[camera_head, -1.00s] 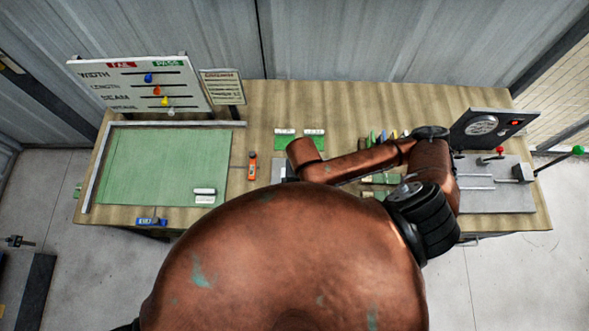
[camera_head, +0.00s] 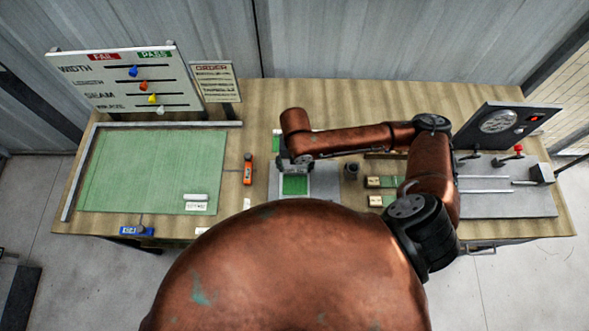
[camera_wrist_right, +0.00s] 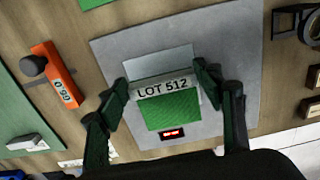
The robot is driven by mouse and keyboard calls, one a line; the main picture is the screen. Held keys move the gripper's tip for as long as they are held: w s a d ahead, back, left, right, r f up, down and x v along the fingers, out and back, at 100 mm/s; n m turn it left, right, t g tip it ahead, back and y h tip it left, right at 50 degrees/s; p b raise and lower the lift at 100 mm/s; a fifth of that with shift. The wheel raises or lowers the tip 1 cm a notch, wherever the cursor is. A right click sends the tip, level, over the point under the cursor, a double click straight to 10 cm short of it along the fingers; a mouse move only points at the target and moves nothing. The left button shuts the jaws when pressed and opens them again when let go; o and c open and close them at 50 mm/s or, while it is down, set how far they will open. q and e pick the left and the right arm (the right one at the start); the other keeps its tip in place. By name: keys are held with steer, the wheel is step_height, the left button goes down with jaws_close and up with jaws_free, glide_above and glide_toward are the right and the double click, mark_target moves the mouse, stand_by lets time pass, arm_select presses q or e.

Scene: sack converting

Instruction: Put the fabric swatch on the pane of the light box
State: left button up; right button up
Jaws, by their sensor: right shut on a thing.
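The green fabric swatch (camera_wrist_right: 172,115) has a white bar marked LOT 512 along one edge. My right gripper (camera_wrist_right: 163,85) is shut on that bar, with a dark green finger at each end. The swatch lies over the grey light box (camera_wrist_right: 235,50), and it also shows in the head view (camera_head: 295,185). A strip of the pale pane (camera_wrist_right: 160,64) shows beyond the bar; the swatch covers the rest. I cannot tell whether the swatch touches the pane. In the head view my right gripper (camera_head: 294,164) is over the light box (camera_head: 324,184). My left gripper is not in view.
An orange tool (camera_head: 248,169) lies left of the light box, beside a green mat (camera_head: 150,170) with a white-labelled piece. A dark ring-shaped stand (camera_head: 351,170) and small blocks (camera_head: 380,182) are to the right. A gauge unit (camera_head: 498,122) stands further right.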

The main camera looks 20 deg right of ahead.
steer(key=shift+w+d+f, duration=0.1)
steer(key=shift+w+f, duration=0.25)
steer(key=shift+f, duration=1.65)
steer(key=shift+f, duration=0.15)
steer(key=o, duration=0.8)
steer(key=shift+o, duration=0.2)
step_height(320, 180, up, 12)
steer(key=shift+r+p, duration=0.2)
steer(key=shift+p, duration=0.1)
